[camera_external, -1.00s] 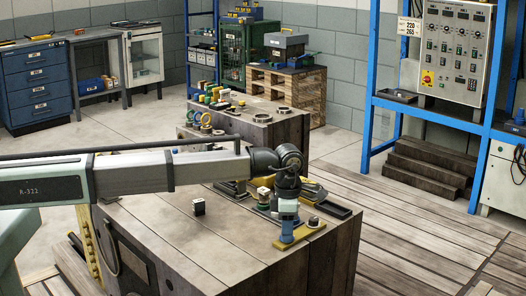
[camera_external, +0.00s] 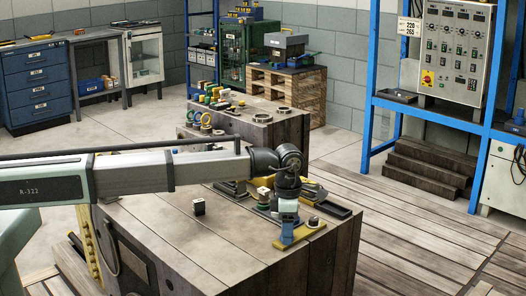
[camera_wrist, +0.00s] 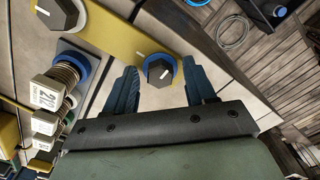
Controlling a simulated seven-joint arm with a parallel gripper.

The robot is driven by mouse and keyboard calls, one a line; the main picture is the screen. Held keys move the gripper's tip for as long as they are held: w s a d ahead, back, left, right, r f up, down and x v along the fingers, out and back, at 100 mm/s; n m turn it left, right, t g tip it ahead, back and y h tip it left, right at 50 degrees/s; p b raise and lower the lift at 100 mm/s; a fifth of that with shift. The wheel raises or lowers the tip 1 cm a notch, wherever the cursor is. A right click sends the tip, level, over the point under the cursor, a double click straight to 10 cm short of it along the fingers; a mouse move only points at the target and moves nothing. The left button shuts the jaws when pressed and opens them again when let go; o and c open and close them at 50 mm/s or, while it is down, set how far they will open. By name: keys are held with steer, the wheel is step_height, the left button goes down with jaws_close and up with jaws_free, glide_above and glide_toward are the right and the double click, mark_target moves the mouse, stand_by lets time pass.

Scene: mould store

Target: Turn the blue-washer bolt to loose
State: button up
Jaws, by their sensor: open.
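The blue-washer bolt (camera_wrist: 158,75) has a dark hexagonal head with a short white mark. Its blue washer (camera_wrist: 175,66) shows around the head, on the yellow plate (camera_wrist: 118,38). My gripper (camera_wrist: 160,67) is open, with one blue finger on each side of this bolt; I cannot tell if they touch it. In the external view my gripper (camera_external: 287,224) points down over the yellow plate (camera_external: 301,236) and hides the bolt. A second dark hexagonal bolt (camera_wrist: 60,13) with a white mark stands farther along the plate; it also shows in the external view (camera_external: 313,221).
Beside the plate stand a spring-like part with a blue ring (camera_wrist: 65,75) and several labelled pale blocks (camera_wrist: 46,95). A small dark block (camera_external: 198,207) stands on the big block's top (camera_external: 170,225), which is mostly clear to the left. A dark tray (camera_external: 338,211) lies to the right.

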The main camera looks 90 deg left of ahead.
step_height(320, 180, up, 14)
steer(key=shift+f, duration=0.15)
stand_by(0.4)
steer(key=s+d+f+m+h, duration=0.2)
steer(key=s+d+f+m, duration=0.45)
steer(key=d+f, duration=0.45)
steer(key=s+d+f+m+h, duration=0.1)
steer(key=s+d+f+m, duration=0.4)
steer(key=d+f+m, duration=0.55)
steer(key=s+d+f+m+h, duration=0.2)
steer(key=s+d+f+m, duration=0.5)
steer(key=d, duration=0.6)
steer(key=s+a+f+m+g+y, duration=0.1)
steer(key=s+a+f+m, duration=0.1)
steer(key=s+f, duration=0.55)
steer(key=s+a+f+m+g+y, duration=0.1)
steer(key=s+a+f+m, duration=0.1)
steer(key=s+f, duration=0.6)
steer(key=s+a+f+m+g+y, duration=0.1)
steer(key=s+a+m, duration=0.1)
steer(key=s, duration=0.6)
steer(key=s+a+f+m+g+y, duration=0.1)
steer(key=s+a+f+m+g, duration=0.1)
steer(key=s, duration=0.7)
steer(key=s+a+f+m+g+y, duration=0.1)
steer(key=s+m, duration=0.3)
steer(key=s, duration=0.4)
steer(key=shift+s+a+f+g, duration=0.35)
steer(key=shift+a+f, duration=0.25)
steer(key=shift+a, duration=0.25)
